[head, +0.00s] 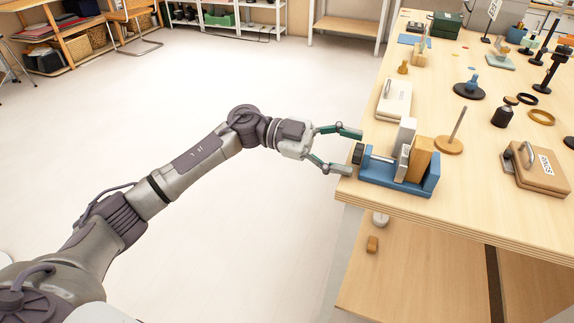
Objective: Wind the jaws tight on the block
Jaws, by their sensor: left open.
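A blue vise (390,183) stands near the left corner of the wooden table. Its black knob (358,153) faces left, and a screw runs from it toward a light grey jaw (405,135). A tan wooden block (420,158) stands upright between the grey jaw and the blue end wall. I cannot tell whether the jaws touch the block. My left gripper (354,152) is open and empty, its green-tipped fingers spread on either side of the knob, one beyond it and one nearer. Contact with the knob cannot be told. My right gripper is not in view.
Behind the vise lies a cream box with a handle (393,99). A wooden disc with a peg (449,146) and a handled tan case (540,168) stand to the right. A lower shelf (420,270) juts out below. Floor left of the table is clear.

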